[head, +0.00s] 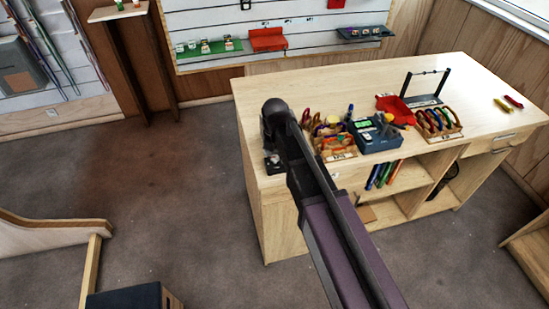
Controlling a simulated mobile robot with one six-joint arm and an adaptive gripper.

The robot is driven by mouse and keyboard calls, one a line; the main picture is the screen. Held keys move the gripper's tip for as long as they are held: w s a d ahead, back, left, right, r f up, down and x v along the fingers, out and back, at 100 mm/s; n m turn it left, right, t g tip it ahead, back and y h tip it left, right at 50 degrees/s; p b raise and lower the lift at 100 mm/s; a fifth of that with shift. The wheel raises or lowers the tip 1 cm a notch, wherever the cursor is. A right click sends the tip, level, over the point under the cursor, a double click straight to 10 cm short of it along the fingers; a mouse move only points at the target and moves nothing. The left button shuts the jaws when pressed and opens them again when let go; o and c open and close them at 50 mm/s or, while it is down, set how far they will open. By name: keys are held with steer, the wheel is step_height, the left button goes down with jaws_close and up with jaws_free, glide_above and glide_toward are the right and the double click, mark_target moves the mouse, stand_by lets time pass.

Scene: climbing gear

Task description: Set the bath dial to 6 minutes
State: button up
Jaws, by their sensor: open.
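My arm reaches from the bottom of the head view up to the left end of the wooden bench (285,85). Its dark end bends down there, and my gripper (272,160), small and partly covered by the arm, is low over the bench's left front edge. It is open, but its fingertips are not clear. I cannot make out whether it touches anything. A dark blue box with a pale green panel (375,133) stands on the bench right of my arm; it may be the bath. No dial or its setting can be read.
Wooden holders with coloured gear stand beside the blue box, one on its left (335,143) and one on its right (438,122). A red bin (395,108) and a black frame (427,85) are behind. The bench's back left is clear. Open carpet lies left of the bench.

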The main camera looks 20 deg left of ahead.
stand_by(0.3)
jaws_close()
steer(key=shift+a, duration=0.1)
steer(key=shift+m, duration=3.1)
steer(key=shift+s+d, duration=0.1)
steer(key=shift+d, duration=0.1)
jaws_free()
